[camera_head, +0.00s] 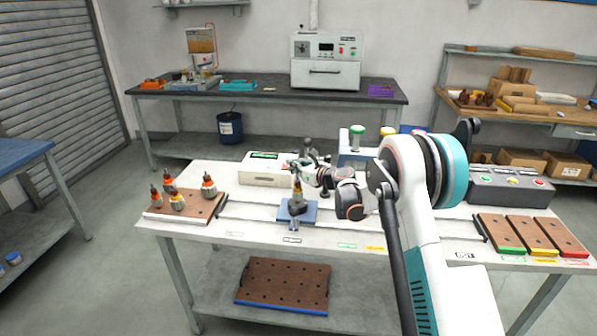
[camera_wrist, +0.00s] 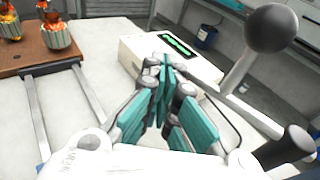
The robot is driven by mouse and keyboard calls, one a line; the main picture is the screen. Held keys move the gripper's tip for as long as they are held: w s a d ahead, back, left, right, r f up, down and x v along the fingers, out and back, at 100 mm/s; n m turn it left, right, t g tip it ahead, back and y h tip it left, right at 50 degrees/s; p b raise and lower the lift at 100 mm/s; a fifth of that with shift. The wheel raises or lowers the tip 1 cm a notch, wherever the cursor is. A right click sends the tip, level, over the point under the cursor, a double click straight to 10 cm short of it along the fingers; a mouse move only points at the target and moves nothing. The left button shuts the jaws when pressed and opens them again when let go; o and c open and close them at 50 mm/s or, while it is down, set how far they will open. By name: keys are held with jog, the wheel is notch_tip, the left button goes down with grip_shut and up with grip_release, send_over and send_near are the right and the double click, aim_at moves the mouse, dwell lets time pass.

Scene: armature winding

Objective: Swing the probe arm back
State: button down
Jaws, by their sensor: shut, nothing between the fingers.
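A pale probe arm (camera_wrist: 212,72) with a dark ball knob (camera_wrist: 272,28) on a short stem crosses the right of the wrist view. A dark cylinder (camera_wrist: 287,148) stands near its lower end. My gripper (camera_wrist: 165,82) has its teal fingers together, empty, left of the bar; I cannot tell whether they touch it. In the head view my gripper (camera_head: 304,168) is above the blue fixture (camera_head: 284,211), where an armature (camera_head: 297,199) stands upright. The white tester box (camera_head: 262,170) with a green display is behind; it also shows in the wrist view (camera_wrist: 148,62).
A brown board (camera_head: 208,206) with several armatures stands at the table's left. Rails (camera_wrist: 88,95) run from it across the table. Three brown trays (camera_head: 528,235) and a dark box with lights (camera_head: 508,190) are at the right. The white table front is mostly clear.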

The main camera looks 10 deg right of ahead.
jog(key=shift+w+a, duration=0.2)
jog(key=shift+w, duration=1.25)
jog(key=v, duration=1.2)
jog(key=shift+d, duration=0.1)
